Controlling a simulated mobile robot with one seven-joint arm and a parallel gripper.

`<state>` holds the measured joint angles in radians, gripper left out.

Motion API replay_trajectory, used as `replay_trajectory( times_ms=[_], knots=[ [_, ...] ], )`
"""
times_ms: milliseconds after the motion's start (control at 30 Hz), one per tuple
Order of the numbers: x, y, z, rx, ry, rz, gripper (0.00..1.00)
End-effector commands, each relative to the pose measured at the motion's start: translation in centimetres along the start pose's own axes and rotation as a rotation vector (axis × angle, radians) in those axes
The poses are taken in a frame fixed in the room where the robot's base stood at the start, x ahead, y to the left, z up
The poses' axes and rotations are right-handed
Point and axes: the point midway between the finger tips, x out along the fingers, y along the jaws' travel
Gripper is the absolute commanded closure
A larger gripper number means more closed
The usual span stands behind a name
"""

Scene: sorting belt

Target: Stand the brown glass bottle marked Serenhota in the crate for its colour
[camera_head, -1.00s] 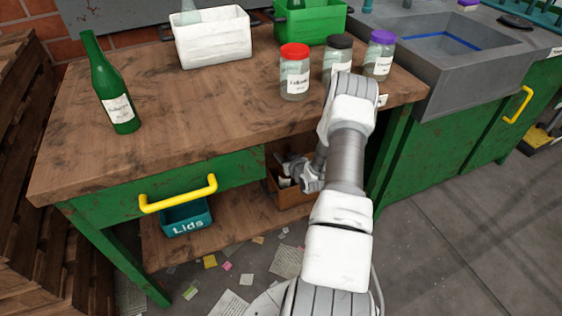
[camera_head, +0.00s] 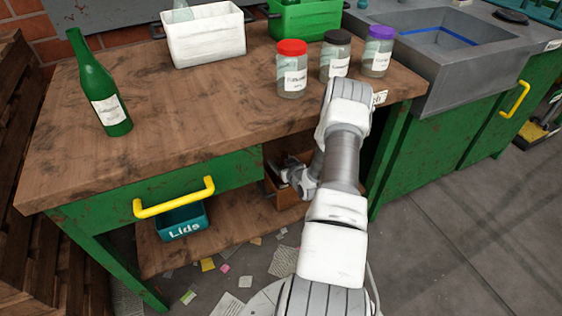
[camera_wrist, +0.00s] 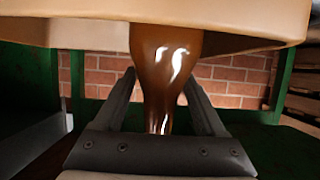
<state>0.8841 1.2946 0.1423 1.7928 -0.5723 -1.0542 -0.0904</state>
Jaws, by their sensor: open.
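In the wrist view a glossy brown glass bottle (camera_wrist: 166,60) runs between the two fingers of my gripper (camera_wrist: 160,76). Its narrow end points at the palm and its wider part meets the tan edge of a box (camera_wrist: 60,33). The fingers stand apart, one on each side of the bottle, with gaps visible. No label shows. In the head view my gripper (camera_head: 288,172) reaches under the bench at a brown box (camera_head: 291,197) on the lower shelf; my arm hides part of it. A white crate (camera_head: 208,42) and a green crate (camera_head: 305,22) stand on the bench.
A green bottle (camera_head: 103,92) stands at the bench's left. Jars with red (camera_head: 291,70), black (camera_head: 335,57) and purple (camera_head: 377,52) lids stand at the right. A teal Lids bin (camera_head: 181,222) sits on the lower shelf. A yellow drawer handle (camera_head: 175,198) sticks out.

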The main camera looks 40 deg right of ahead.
Motion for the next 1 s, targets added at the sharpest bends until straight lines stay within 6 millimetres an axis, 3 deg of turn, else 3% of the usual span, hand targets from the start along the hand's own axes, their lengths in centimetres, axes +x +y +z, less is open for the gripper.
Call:
replay_trajectory(
  times_ms=[233,700,1000],
  knots=[
    [-1.0,0.0,-0.3,0.001,-0.002,0.000,0.28],
    [-10.2,0.0,-0.4,0.002,-0.001,0.001,0.28],
    [-12.1,0.0,-0.1,-0.001,0.000,0.000,0.28]
  ],
)
